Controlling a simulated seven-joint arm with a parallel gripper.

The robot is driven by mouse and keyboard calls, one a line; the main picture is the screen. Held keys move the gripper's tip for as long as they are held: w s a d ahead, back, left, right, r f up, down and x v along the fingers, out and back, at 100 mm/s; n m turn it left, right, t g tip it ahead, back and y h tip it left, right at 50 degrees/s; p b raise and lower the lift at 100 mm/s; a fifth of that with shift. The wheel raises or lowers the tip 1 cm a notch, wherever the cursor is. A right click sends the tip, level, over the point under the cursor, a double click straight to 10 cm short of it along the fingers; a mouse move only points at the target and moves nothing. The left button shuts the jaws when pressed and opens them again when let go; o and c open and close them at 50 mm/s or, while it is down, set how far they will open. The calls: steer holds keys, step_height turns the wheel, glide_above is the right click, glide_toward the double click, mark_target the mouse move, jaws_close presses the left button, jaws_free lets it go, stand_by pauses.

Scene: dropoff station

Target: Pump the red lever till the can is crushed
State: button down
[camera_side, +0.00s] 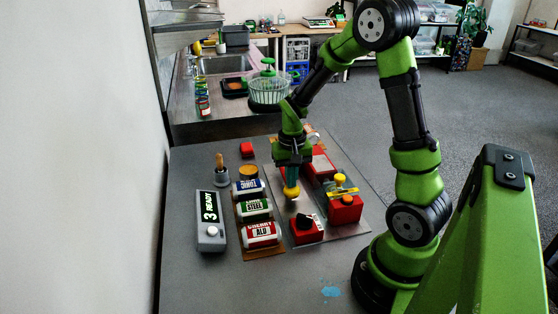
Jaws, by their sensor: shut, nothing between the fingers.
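My gripper (291,191) points straight down over the metal plate (280,205) on the grey table. Its yellow fingertips are together with nothing between them. Behind and right of it is a red block with a pale top (321,165), partly hidden by my gripper. To the right is a red unit with a yellow handle (345,203). In front is a red box with a black top (307,228). I cannot tell which red part is the lever. Three labelled cans lie at left on a brown tray: blue (248,188), green (255,210) and red (262,235).
A grey box reading "3 READY" (210,222) stands left of the cans. Behind it are a pot with a wooden handle (221,175) and a small red block (247,150). The table front is clear apart from a blue smear (331,292).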

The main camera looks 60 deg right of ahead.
steer(key=r, duration=0.7)
steer(key=shift+w+d, duration=0.3)
steer(key=shift+d, duration=0.05)
steer(key=shift+f, duration=0.1)
steer(key=shift+s+a+f, duration=0.15)
steer(key=shift+f, duration=0.55)
steer(key=shift+s+a+f, duration=0.15)
steer(key=shift+f, duration=0.5)
